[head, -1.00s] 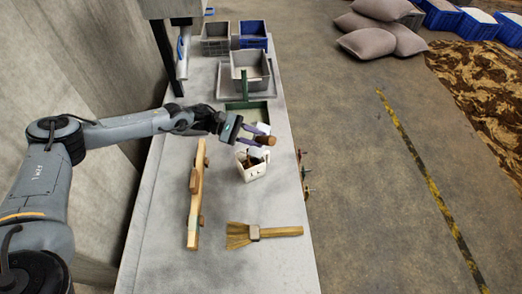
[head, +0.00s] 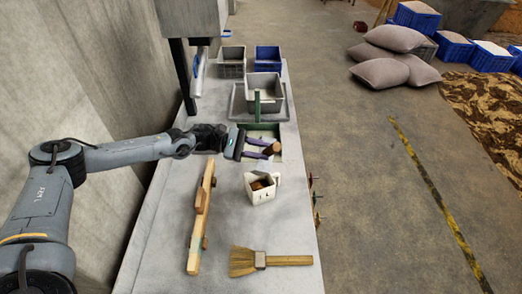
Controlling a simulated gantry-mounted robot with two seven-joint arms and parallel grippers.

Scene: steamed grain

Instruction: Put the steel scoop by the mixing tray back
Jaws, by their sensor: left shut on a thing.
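The gripper is over the green tray (head: 277,132), which I take to be the mixing tray. I cannot tell whether the scoop touches it. My right gripper is out of view.
A white jug (head: 252,194) with brown contents stands just nearer. A wooden tool (head: 196,227) and a straw brush (head: 243,262) lie on the table. A grey tub (head: 263,98), a grey crate (head: 231,68) and a blue crate (head: 267,66) stand farther back.

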